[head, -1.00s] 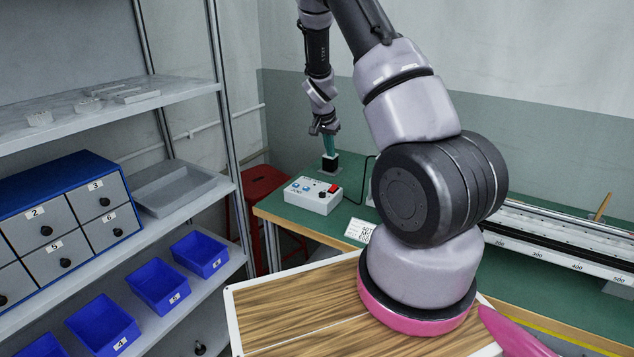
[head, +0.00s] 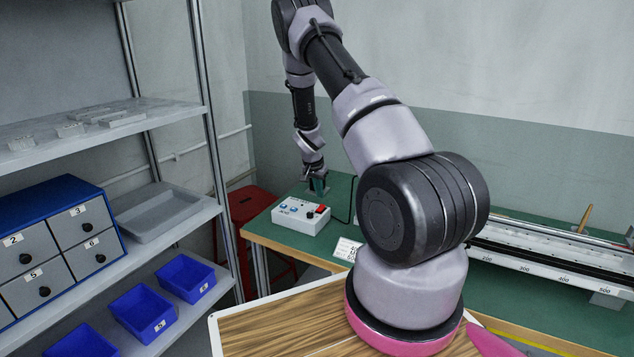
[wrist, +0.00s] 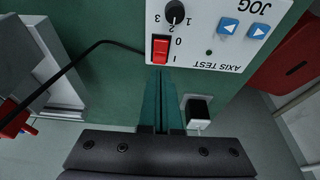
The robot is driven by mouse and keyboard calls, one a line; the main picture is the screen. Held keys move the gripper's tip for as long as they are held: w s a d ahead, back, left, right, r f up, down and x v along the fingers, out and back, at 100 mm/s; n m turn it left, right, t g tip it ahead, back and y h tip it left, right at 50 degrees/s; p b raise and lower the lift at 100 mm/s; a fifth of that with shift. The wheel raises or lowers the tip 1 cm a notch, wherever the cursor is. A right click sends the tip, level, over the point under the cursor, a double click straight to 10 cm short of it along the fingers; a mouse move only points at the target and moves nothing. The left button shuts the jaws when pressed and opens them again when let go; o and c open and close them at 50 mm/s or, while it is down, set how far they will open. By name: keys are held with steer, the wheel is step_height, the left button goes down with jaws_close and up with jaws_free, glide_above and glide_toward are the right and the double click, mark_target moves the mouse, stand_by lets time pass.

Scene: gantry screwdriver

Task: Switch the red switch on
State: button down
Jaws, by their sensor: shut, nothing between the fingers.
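The white control box (head: 291,216) stands on the green bench. The red switch (head: 320,209) is at its back right corner. In the wrist view the red rocker switch (wrist: 161,49) sits in a black frame at the edge of the box panel (wrist: 210,58), beside the marks 0 and I. I cannot tell which side of the rocker is pressed. My gripper (head: 319,188) hangs just behind the box, near the switch. In the wrist view its green fingers (wrist: 160,82) are together and empty, their tips pointing at the switch. Contact is not clear.
A black knob (wrist: 175,12) and blue jog buttons (wrist: 257,31) sit close to the switch. A black cable (wrist: 75,63) runs from the box. A small black block (wrist: 199,107) stands by the fingers. A red stool (head: 252,208) and shelving (head: 160,205) are at left.

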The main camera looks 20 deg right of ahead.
mark_target(322, 206)
steer(key=shift+x, duration=2.2)
steer(key=shift+w+d+f, duration=0.1)
steer(key=shift+d+f, duration=0.1)
steer(key=shift+a, duration=0.25)
steer(key=shift+s+a, duration=0.55)
steer(key=shift+s, duration=0.05)
steer(key=shift+r, duration=0.35)
steer(key=v, duration=1.3)
steer(key=shift+r, duration=0.15)
